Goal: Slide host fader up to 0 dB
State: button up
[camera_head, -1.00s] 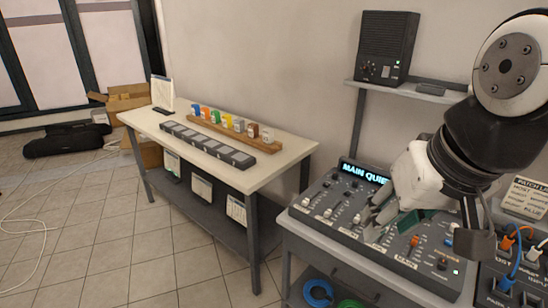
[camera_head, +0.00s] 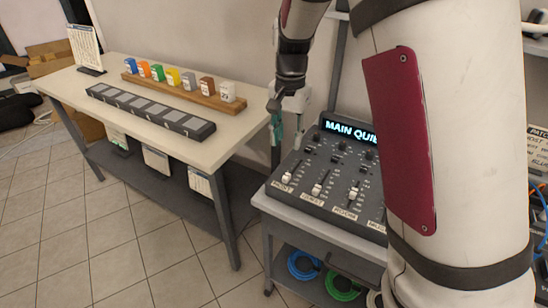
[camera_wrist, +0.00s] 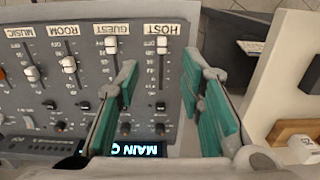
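The mixer (camera_head: 330,165) stands on a grey cart, its display (camera_head: 350,133) reading "MAIN QUI…" before my arm cuts it off. The host fader (camera_head: 287,178) is at the label end of its slot. In the upside-down wrist view, the host fader's pale cap (camera_wrist: 162,45) sits beside the HOST label (camera_wrist: 163,29), with the scale running away from it. My gripper (camera_wrist: 160,62) is open and empty, its green fingers spread either side of the host strip in that view. In the head view my gripper (camera_head: 281,122) hangs at the mixer's back left corner.
The guest fader (camera_wrist: 111,45) and room fader (camera_wrist: 68,63) lie beside the host strip. A white table (camera_head: 150,135) with coloured blocks (camera_head: 173,77) on a wooden rail stands left of the cart. Cable coils (camera_head: 303,265) lie on the shelf below. My arm covers the mixer's right part.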

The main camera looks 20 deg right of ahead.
aim_at(285, 178)
jog(key=f, duration=1.4)
jog(key=shift+w+f, duration=0.25)
jog(key=shift+w, duration=0.15)
grip_shut()
